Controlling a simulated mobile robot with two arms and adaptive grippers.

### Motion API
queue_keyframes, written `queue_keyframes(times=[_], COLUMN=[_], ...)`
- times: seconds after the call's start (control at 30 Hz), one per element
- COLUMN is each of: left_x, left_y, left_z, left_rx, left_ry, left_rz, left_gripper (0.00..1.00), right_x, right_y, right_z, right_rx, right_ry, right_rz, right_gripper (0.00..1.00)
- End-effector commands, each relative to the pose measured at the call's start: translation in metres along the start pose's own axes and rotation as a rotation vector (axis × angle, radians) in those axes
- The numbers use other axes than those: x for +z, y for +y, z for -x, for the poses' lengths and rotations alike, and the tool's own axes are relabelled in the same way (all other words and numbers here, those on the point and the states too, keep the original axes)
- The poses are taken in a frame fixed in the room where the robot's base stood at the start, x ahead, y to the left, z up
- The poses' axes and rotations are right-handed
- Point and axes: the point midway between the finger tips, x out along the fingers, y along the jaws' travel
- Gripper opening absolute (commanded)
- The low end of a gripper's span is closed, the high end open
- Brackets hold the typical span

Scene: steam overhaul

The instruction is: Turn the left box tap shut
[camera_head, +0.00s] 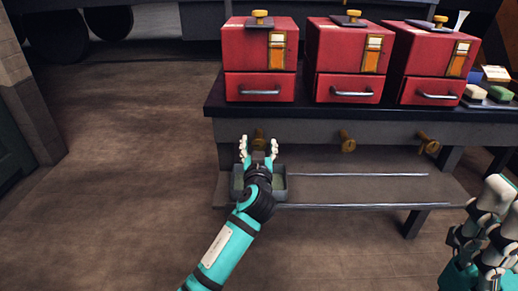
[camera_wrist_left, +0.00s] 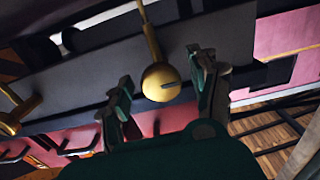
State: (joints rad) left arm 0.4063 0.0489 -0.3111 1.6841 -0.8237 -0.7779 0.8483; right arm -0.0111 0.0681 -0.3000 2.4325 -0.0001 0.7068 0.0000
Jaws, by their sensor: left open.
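The left box tap (camera_head: 259,138) is a brass tap on the grey front of the bench, below the left red box (camera_head: 260,55). My left gripper (camera_head: 258,146) is open, with its fingers pointing at the bench front on either side of this tap. In the left wrist view the round brass end of the tap (camera_wrist_left: 160,84) and its stem show between the two open fingers (camera_wrist_left: 160,95). I cannot tell whether either finger touches it. My right gripper (camera_head: 485,225) is at the lower right, away from the taps; its fingertips are not clear.
Two more brass taps, the middle one (camera_head: 347,140) and the right one (camera_head: 428,143), sit along the bench front. A middle red box (camera_head: 345,55) and a right red box (camera_head: 432,58) stand on the bench. A grey tray (camera_head: 238,184) on rails lies below the left gripper.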

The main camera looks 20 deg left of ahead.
Motion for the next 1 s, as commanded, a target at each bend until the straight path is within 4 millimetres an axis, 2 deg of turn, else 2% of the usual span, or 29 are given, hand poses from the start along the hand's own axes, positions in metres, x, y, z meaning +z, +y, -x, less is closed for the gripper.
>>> queue_keyframes(times=[0.1, 0.37, 0.8, 1.0], left_x=[-0.0001, -0.0004, -0.0002, -0.0007], left_y=[-0.0003, -0.0003, -0.0003, -0.0003], left_z=[-0.0062, -0.007, -0.0067, -0.0067], left_rx=[-0.001, 0.0, -0.001, -0.001], left_ry=[0.001, 0.0, 0.0, 0.0], left_rz=[0.0, 0.0, 0.0, -0.012], left_gripper=[0.61, 0.61, 0.05, 0.05], right_x=[-0.0004, -0.0005, -0.0007, -0.0009], right_y=[-0.0002, -0.0004, -0.0004, -0.0003], right_z=[-0.0008, -0.0018, -0.0018, -0.0034], right_rx=[-0.002, -0.003, -0.003, -0.003], right_ry=[0.007, 0.008, 0.009, 0.009], right_rz=[0.001, 0.001, 0.0, 0.0], right_gripper=[0.62, 0.62, 0.62, 0.62])
